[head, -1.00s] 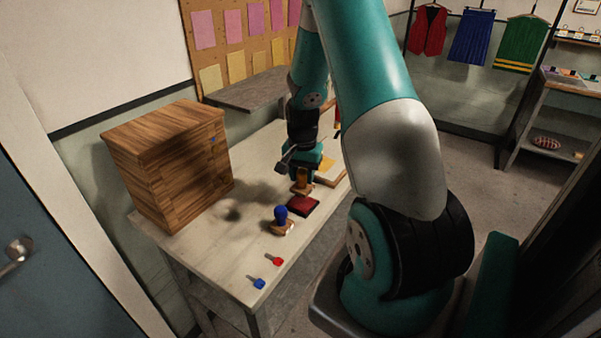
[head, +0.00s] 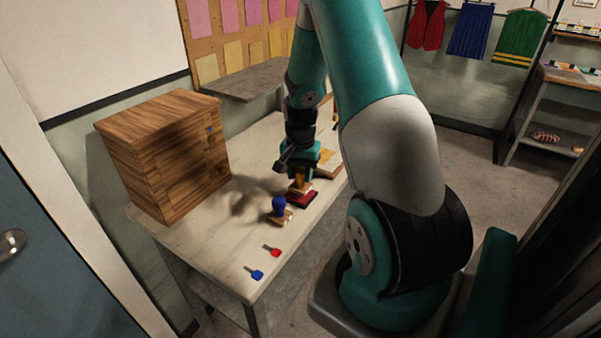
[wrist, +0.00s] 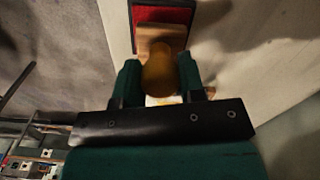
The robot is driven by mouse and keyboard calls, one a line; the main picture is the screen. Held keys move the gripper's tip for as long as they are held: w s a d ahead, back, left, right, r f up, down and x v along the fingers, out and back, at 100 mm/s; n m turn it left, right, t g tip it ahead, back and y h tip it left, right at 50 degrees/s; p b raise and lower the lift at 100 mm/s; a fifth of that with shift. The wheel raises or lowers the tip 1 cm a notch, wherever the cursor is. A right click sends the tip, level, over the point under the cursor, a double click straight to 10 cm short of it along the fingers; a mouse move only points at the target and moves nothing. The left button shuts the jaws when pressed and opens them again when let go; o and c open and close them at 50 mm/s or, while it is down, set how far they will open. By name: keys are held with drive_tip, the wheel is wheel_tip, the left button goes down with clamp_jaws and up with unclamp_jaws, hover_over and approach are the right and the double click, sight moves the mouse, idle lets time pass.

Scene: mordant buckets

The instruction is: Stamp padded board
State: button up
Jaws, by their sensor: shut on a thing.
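My gripper (head: 299,180) is shut on a stamp with a yellow-orange handle (wrist: 158,72) and a pale wooden base. In the wrist view the handle sits between the two green fingers. The stamp is over the red ink pad (head: 303,199), which also shows in the wrist view (wrist: 162,15). Its base looks to be at or very near the pad; I cannot tell if it is pressing. A second stamp with a blue handle (head: 279,204) stands on the table just left of the pad.
A wooden drawer cabinet (head: 165,155) stands on the left of the table. A red key-like tag (head: 272,251) and a blue one (head: 254,273) lie near the front edge. A grey shelf (head: 245,82) juts from the wall behind. The table between cabinet and stamps is clear.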

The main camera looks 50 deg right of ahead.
drive_tip(key=shift+f+b, duration=0.3)
drive_tip(key=shift+f, duration=0.25)
idle(1.2)
drive_tip(key=shift+r, duration=0.1)
wheel_tip(320, 180, up, 7)
drive_tip(key=p, duration=0.5)
drive_tip(key=shift+p, duration=0.35)
drive_tip(key=shift+s, duration=0.1)
